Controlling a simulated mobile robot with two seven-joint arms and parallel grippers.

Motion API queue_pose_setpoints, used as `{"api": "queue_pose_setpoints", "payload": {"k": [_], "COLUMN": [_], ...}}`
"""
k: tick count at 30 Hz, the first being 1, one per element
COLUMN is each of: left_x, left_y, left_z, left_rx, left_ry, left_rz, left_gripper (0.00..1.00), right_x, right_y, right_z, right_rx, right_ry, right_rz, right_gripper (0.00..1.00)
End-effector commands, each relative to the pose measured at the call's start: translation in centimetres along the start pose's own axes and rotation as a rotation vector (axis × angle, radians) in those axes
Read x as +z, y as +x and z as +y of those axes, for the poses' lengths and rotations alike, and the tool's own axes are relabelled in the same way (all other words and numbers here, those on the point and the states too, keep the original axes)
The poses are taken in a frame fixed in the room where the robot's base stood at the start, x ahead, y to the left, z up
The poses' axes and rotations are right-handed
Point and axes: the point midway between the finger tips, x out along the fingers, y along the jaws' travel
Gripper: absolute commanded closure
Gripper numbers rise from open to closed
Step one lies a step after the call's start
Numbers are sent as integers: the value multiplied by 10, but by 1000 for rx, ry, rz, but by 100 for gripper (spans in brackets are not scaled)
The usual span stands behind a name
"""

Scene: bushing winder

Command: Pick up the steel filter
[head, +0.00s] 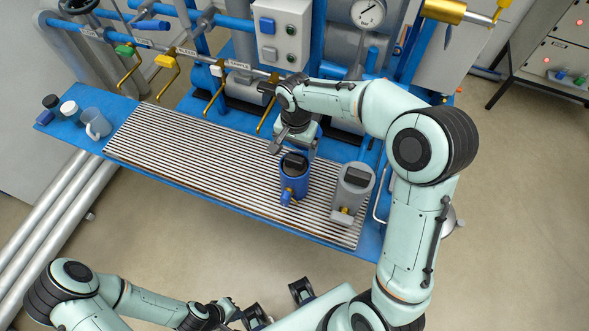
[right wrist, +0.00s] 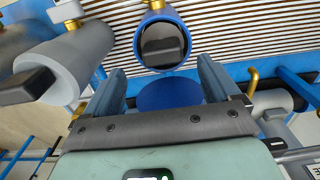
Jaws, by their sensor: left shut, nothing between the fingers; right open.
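The steel filter (head: 352,190) is a grey cylinder with a dark block handle and a small brass fitting. It stands upright on the slatted tray's right part, and the right wrist view shows it at the left (right wrist: 68,62). A similar blue filter (head: 289,184) stands left of it; it is at the top of the right wrist view (right wrist: 180,20). My right gripper (head: 295,149) is open and empty, just behind the blue filter; its fingers (right wrist: 162,76) point toward that filter, off to the side of the steel one. My left gripper (head: 230,309) is shut and empty at the bottom.
The slatted tray (head: 180,150) is largely clear on its left. A mug (head: 95,124) and small jars (head: 69,108) stand at its far left end. Pipes with brass levers (head: 163,62) and a control box (head: 283,30) stand behind the tray.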

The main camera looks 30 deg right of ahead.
Motion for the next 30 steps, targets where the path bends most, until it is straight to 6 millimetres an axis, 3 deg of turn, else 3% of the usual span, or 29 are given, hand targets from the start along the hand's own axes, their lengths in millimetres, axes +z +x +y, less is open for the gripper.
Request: {"api": "queue_pose_setpoints", "payload": {"k": [7,15,24,26,30], "left_x": [0,0,0,0,0], "left_y": [0,0,0,0,0], "left_z": [0,0,0,0,0], "left_rx": [0,0,0,0,0], "left_ry": [0,0,0,0,0], "left_rz": [0,1,1,1,1], "left_gripper": [100,100,100,100,100], "right_x": [0,-1,-1,-1,-1], "right_y": [20,58,63,63,63], "right_z": [0,-2,-3,-3,-2], "right_rx": [1,1,-1,-1,-1], "right_ry": [-1,-2,-2,-2,-2], "right_rz": [-2,-2,-1,-1,-1], "right_gripper": [11,11,11,27,72]}}
